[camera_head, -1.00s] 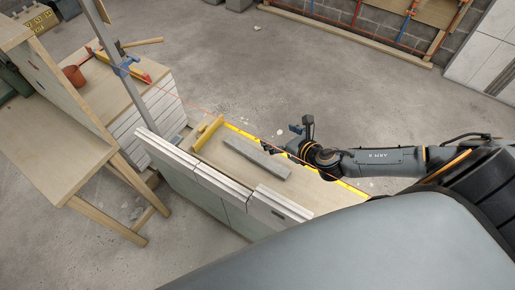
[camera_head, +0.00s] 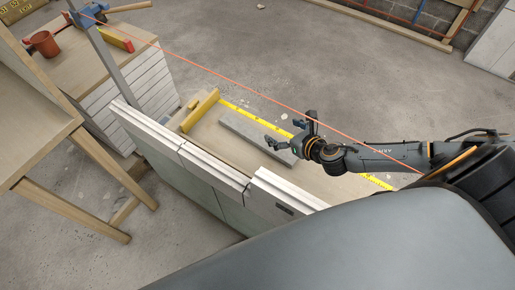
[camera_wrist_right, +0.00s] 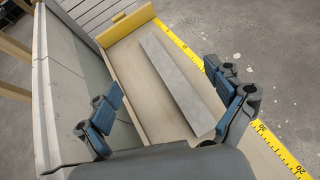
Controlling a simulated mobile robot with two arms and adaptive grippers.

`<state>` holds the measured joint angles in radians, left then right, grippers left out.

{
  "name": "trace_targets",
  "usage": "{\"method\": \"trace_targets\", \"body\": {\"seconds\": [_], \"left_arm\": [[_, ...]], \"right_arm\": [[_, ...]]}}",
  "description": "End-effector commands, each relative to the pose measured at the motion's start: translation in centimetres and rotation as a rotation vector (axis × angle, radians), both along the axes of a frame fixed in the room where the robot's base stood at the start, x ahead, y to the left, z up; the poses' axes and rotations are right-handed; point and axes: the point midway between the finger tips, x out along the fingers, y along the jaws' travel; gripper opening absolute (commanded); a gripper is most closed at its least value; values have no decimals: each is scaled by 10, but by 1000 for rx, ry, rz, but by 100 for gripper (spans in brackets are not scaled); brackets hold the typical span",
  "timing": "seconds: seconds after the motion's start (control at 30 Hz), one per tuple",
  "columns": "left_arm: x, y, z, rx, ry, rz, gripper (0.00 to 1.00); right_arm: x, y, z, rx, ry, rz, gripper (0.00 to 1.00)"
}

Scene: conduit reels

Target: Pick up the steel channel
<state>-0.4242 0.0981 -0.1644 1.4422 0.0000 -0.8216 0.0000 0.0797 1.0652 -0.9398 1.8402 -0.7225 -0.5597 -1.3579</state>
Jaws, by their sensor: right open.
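The steel channel (camera_head: 242,129) is a long grey bar lying flat on the wooden bench top. In the right wrist view the channel (camera_wrist_right: 178,78) runs away from me between my two fingers. My right gripper (camera_head: 290,131) is open and empty, over the near right end of the channel. In the wrist view its blue-padded fingers (camera_wrist_right: 164,100) stand apart, one on each side of the channel's line. I cannot tell the exact height above it. My left gripper is not in view.
A yellow block (camera_head: 200,110) stands at the bench's far left end. A yellow measuring tape (camera_head: 257,115) runs along the far edge. Pale panels (camera_head: 180,150) rise along the near side. A thin red line (camera_head: 250,87) crosses the view. A terracotta pot (camera_head: 44,43) sits on another stack.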

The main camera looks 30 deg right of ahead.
Motion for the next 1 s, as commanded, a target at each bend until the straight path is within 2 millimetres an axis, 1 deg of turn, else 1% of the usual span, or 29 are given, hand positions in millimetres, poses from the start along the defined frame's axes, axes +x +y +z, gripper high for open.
{"method": "trace_targets", "body": {"seconds": [0.03, 0.1, 0.2, 0.3, 0.47, 0.57, 0.83, 1.0], "left_arm": [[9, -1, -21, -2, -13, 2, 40], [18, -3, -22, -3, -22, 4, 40], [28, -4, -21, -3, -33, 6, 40], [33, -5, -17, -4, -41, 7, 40], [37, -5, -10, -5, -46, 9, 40], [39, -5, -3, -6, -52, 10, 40], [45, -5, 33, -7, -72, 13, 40], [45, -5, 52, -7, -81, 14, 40]], "right_arm": [[0, 0, -37, 0, 0, 0, 92], [0, 0, -59, 0, 0, 0, 92], [0, 0, -83, 0, -1, -1, 92], [0, 0, -100, 0, -1, -1, 92], [1, 0, -111, 0, -1, -1, 92], [9, 1, -116, 1, -3, -3, 92], [54, 8, -140, 2, -4, -2, 92], [72, 10, -151, 0, -2, -1, 92]]}}
